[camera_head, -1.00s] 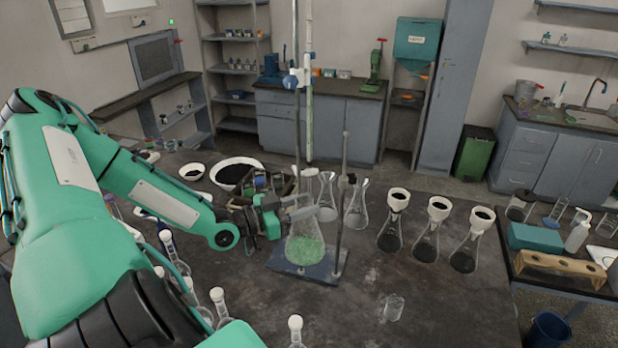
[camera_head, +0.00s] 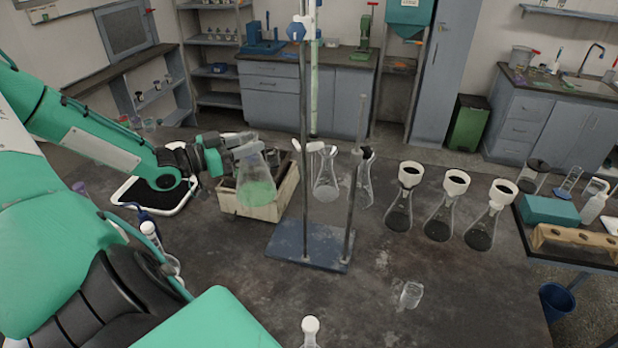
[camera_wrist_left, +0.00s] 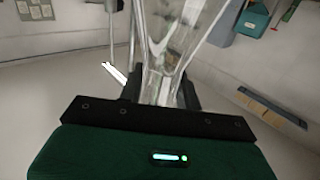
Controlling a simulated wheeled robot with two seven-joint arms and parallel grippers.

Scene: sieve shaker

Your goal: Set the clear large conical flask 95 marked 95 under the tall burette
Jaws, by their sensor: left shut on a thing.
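My left gripper (camera_head: 232,143) is shut on the neck of a clear conical flask (camera_head: 257,185) with green contents. The flask is slightly tilted, in front of a wooden crate and left of the burette stand. The left wrist view shows its clear glass (camera_wrist_left: 165,50) between the fingers. I cannot read any number on it. The tall burette (camera_head: 314,95) hangs upright on a stand whose blue-grey base plate (camera_head: 290,243) is bare. Two more clear conical flasks (camera_head: 326,180) and (camera_head: 364,188) stand behind the base. My right gripper is out of view.
The wooden crate (camera_head: 284,200) stands behind the held flask. A second upright rod (camera_head: 357,170) rises from the base's right side. Three dark-filled flasks with white funnels (camera_head: 399,215) stand at the right. A small glass beaker (camera_head: 411,294) is in front. The table's front middle is mostly clear.

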